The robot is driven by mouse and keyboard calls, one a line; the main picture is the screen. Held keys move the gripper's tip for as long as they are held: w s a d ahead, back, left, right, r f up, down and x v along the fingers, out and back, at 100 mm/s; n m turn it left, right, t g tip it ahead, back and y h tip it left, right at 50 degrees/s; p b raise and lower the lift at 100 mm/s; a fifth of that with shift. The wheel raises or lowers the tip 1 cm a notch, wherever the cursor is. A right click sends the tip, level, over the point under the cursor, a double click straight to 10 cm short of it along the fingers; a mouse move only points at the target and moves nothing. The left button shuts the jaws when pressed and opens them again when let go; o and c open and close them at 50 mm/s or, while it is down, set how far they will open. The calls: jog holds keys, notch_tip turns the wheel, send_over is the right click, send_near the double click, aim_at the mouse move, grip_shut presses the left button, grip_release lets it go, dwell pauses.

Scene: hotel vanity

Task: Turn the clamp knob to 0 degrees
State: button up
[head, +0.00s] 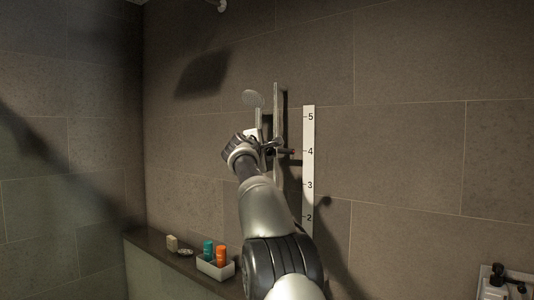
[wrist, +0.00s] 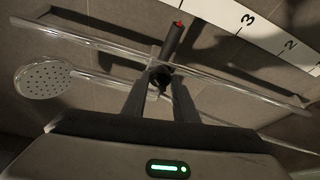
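The clamp (wrist: 158,76) sits on the clear shower rail (wrist: 215,84). From it a dark lever-like knob (wrist: 172,42) with a red tip sticks out toward the numbered strip. In the head view the dark knob (head: 287,151) points right, roughly level, beside the rail (head: 277,120). My gripper (wrist: 161,82) is at the clamp, one finger on each side of its dark centre. I cannot tell whether the fingers touch it. In the head view my arm hides part of the clamp and the lower rail.
A round shower head (wrist: 42,80) is left of the clamp in the wrist view. The white numbered strip (head: 309,165) is on the tiled wall right of the rail. A ledge (head: 150,241) below holds a tray (head: 215,269) with teal and orange bottles.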

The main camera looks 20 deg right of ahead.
jog(key=o, duration=0.4)
jog(key=shift+o, duration=0.2)
jog(key=b+v, duration=0.9)
jog(key=v, duration=0.8)
jog(key=shift+s+a+b, duration=0.15)
jog(key=shift+s+b, duration=0.05)
jog(key=shift+b, duration=0.2)
jog(key=shift+c, duration=0.6)
